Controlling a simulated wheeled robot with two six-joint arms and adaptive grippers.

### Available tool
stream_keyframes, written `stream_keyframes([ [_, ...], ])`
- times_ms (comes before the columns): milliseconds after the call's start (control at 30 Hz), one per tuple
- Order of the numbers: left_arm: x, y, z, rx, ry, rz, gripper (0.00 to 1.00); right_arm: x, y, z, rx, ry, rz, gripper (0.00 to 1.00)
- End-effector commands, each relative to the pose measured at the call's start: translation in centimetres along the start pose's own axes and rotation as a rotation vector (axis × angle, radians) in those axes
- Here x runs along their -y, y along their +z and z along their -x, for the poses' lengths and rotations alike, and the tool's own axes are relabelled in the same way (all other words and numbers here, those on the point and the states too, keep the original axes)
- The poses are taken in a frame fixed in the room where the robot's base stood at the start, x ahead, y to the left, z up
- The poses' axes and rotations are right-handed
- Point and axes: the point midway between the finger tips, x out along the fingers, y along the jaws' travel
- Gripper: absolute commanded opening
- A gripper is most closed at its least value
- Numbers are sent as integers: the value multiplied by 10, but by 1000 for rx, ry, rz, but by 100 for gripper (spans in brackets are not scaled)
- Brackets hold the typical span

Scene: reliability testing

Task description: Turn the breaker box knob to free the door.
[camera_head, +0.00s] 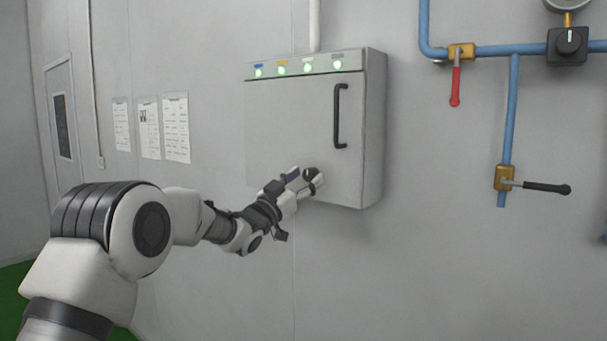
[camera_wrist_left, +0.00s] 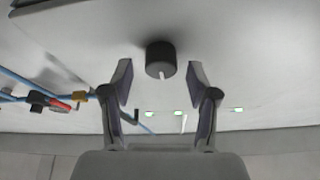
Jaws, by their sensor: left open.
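The grey breaker box (camera_head: 290,120) hangs on the wall, its door shut, with a black vertical handle (camera_head: 340,116) on the right. The dark round knob (camera_head: 309,174) is low on the door; in the left wrist view the knob (camera_wrist_left: 160,58) shows a white mark. My left gripper (camera_head: 305,180) is at the knob and partly covers it. In the left wrist view the left gripper (camera_wrist_left: 160,80) is open, with one finger on each side of the knob and gaps between. My right gripper is in neither view.
Blue pipes (camera_head: 510,110) with a red-handled valve (camera_head: 455,85) and a black-handled valve (camera_head: 540,187) run on the wall to the right. Paper sheets (camera_head: 150,128) hang left of the box. Green lights (camera_head: 308,68) glow along its top. The wall below the box is bare.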

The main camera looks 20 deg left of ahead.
Motion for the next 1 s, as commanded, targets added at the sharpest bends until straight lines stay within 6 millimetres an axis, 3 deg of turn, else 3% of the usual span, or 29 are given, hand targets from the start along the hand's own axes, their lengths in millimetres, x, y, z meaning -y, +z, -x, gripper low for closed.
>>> stream_keyframes([
  [133, 0, 1, 1, 1, 0, 0, 56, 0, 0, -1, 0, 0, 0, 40],
  [300, 0, 1, 1, 1, 0, 0, 0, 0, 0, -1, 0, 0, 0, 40],
  [667, 0, 2, 1, 0, 6, -18, 0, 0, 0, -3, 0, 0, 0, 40],
  [1000, 2, 3, 2, -5, 69, -171, 0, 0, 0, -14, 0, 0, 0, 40],
])
